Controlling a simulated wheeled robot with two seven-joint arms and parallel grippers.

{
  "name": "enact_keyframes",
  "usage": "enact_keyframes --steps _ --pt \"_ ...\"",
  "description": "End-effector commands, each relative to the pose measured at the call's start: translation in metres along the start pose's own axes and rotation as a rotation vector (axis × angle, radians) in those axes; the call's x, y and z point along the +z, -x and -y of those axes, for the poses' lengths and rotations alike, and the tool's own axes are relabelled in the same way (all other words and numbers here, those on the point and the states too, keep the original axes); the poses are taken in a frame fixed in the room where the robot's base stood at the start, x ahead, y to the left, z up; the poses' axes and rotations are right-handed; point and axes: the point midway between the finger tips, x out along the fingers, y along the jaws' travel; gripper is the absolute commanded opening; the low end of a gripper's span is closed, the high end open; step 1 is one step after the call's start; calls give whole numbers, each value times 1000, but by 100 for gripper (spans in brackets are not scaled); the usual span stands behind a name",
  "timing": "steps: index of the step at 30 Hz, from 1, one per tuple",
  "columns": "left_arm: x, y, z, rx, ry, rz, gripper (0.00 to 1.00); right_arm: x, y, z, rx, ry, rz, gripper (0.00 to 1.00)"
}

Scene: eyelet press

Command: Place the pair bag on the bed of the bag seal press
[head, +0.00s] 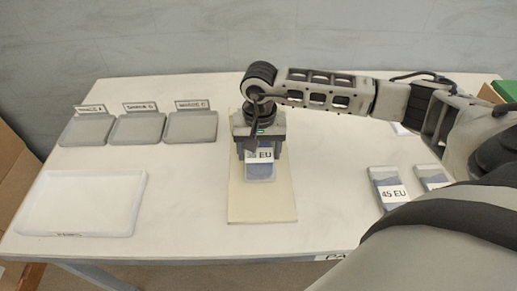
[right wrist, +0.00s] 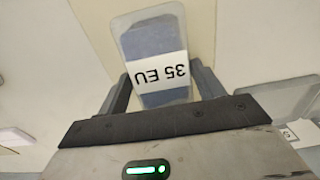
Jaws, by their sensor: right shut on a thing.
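My right gripper (head: 260,150) is shut on a pair bag (head: 261,170), a clear pouch with dark blue contents and a white label. In the right wrist view, the bag (right wrist: 150,40) shows between the fingers and its label reads 35 EU upside down. The gripper holds the bag over the far half of a flat cream board (head: 262,208) in the middle of the table. I cannot tell whether the bag touches the board, nor whether this board is the press bed. The arm hides part of the area behind. My left gripper is not in view.
A white tray (head: 40,202) lies at the front left. Three grey trays (head: 84,131) with small signs stand at the back left. Another bag labelled 45 EU (head: 386,176) and a similar bag (head: 431,172) lie to the right. Bare table separates the white tray from the board.

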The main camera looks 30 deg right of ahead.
Motion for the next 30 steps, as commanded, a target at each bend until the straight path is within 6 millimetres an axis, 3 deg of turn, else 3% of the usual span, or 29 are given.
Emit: enact_keyframes --steps 2,3,5,17,30 --pt "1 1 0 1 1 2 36 2 -3 -2 8 2 6 33" --pt "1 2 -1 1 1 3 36 3 -4 -2 9 2 7 73" --pt "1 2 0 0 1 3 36 3 -4 -2 9 2 7 89" --pt "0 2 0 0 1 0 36 1 6 -1 5 1 1 89" --pt "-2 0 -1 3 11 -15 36 0 92 0 3 1 -1 89"
